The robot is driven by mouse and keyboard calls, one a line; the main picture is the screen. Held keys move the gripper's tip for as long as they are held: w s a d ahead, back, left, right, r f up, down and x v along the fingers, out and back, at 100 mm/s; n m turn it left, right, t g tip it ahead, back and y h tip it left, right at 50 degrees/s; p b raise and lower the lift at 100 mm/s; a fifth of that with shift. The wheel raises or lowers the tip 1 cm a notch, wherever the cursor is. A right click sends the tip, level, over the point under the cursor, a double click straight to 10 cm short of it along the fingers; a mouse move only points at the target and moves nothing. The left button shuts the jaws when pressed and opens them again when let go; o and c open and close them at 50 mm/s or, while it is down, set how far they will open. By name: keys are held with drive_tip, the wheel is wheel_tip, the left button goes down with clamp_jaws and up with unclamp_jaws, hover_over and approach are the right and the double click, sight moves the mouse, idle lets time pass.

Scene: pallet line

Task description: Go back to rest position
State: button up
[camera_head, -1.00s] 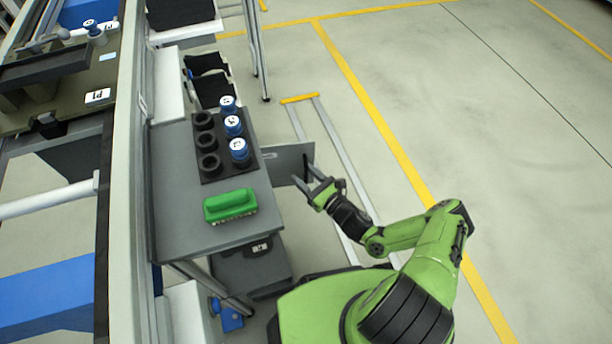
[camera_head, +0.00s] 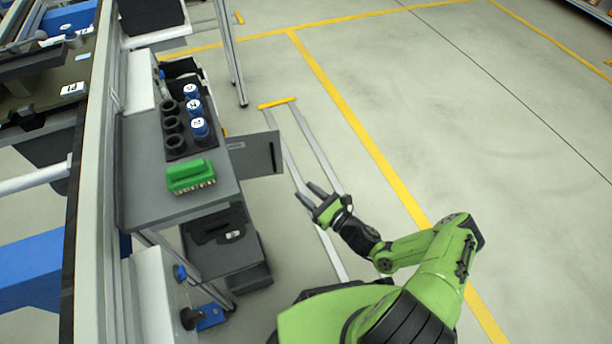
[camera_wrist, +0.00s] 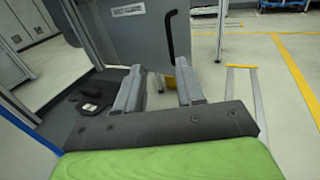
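My gripper (camera_head: 313,197) is open and empty in the head view. It is held over the floor to the right of the grey side table (camera_head: 150,190), clear of it. In the wrist view my gripper (camera_wrist: 160,92) shows two grey fingers spread apart with nothing between them. Beyond them stands a grey panel (camera_wrist: 130,40) with a black handle.
A green brush (camera_head: 190,176) lies on the side table. The panel (camera_head: 256,154) juts out from the table's right side. Open floor lies to the right.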

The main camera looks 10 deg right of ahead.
drive_tip(key=s+d+r+n+g+h, duration=0.1)
drive_tip(key=s+r+n+g+h, duration=0.45)
drive_tip(key=r+n, duration=0.85)
drive_tip(key=s+d+r+n+g+h, duration=0.25)
drive_tip(key=s+r+n+g, duration=0.35)
drive_tip(key=s+r+n, duration=0.6)
drive_tip(key=s+d+r+n+t+h+p, duration=0.1)
drive_tip(key=s+d+r+n+t+h, duration=0.15)
drive_tip(key=s+r, duration=0.65)
wheel_tip(320, 180, up, 16)
drive_tip(key=p, duration=1.5)
drive_tip(key=shift+w+a+r+p, duration=0.15)
drive_tip(key=shift+w+a+p, duration=0.05)
drive_tip(key=shift+w+p, duration=0.2)
